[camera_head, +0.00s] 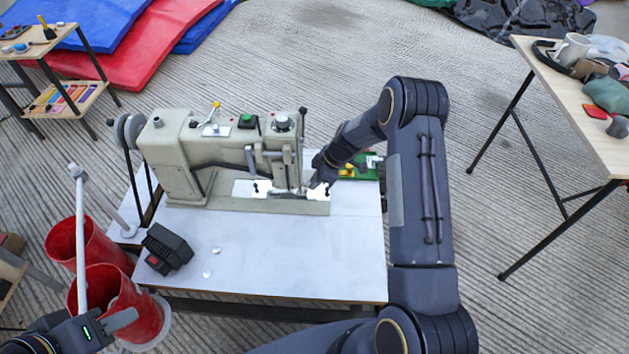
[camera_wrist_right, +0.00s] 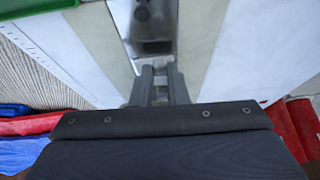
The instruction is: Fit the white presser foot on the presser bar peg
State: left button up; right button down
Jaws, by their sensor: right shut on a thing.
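The beige sewing machine (camera_head: 195,150) stands on the white table, its head at the right end. The presser bar peg under the head is too small to make out. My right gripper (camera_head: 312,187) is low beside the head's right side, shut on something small. A small white piece with black parts (camera_head: 319,193) shows at its fingertips; I cannot tell surely that it is the presser foot. Another white piece (camera_head: 262,188) lies on the machine bed to the left. In the right wrist view the fingers (camera_wrist_right: 160,72) are close together; their load is unclear. My left gripper (camera_head: 103,322) is at the lower left, partly cut off.
A black block with a red part (camera_head: 167,247) and small white discs (camera_head: 207,274) lie on the white table (camera_head: 290,265). Red buckets (camera_head: 75,243) and a white pole (camera_head: 80,235) are at left. A green item (camera_head: 358,168) lies behind my right wrist. The table's front is mostly clear.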

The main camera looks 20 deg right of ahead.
jog(key=shift+b, duration=0.45)
dwell(0.3)
jog(key=shift+w+a+b, duration=0.3)
jog(key=shift+w+a, duration=0.05)
jog(key=shift+a, duration=0.4)
dwell(0.5)
jog(key=shift+b, duration=0.45)
jog(key=shift+w+a+b, duration=0.25)
jog(key=shift+a+b, duration=0.2)
jog(key=shift+b, duration=0.1)
dwell(0.9)
jog(key=c, duration=1.3)
grip_release()
jog(key=shift+c, duration=0.2)
jog(key=p+v, duration=0.1)
jog(key=v, duration=0.7)
jog(key=shift+p, duration=0.3)
